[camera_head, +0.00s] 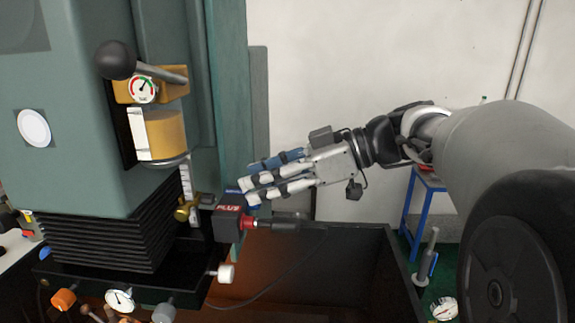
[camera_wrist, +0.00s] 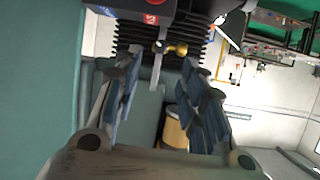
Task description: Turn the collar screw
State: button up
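A brass screw with a round knob (camera_head: 183,212) sits on a collar at the lower end of a pale vertical scale (camera_head: 187,182) on the green machine. It is likely the collar screw. In the wrist view the brass knob (camera_wrist: 178,49) shows just beyond my fingertips, beside the grey scale strip (camera_wrist: 157,70). My gripper (camera_head: 250,184) is to the right of the screw in the head view, level and pointing left, just above a black block with a red label. In the wrist view my gripper (camera_wrist: 160,62) has its blue-padded fingers apart, with nothing held between them.
The black block (camera_head: 228,222) with a red connector and cable lies just below my fingers. A black ball-ended lever (camera_head: 116,60) is above. A dark bin (camera_head: 340,260) stands below my gripper.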

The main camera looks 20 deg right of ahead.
jog(key=v, duration=0.9)
jog(key=shift+a, duration=0.1)
jog(key=shift+c, duration=0.2)
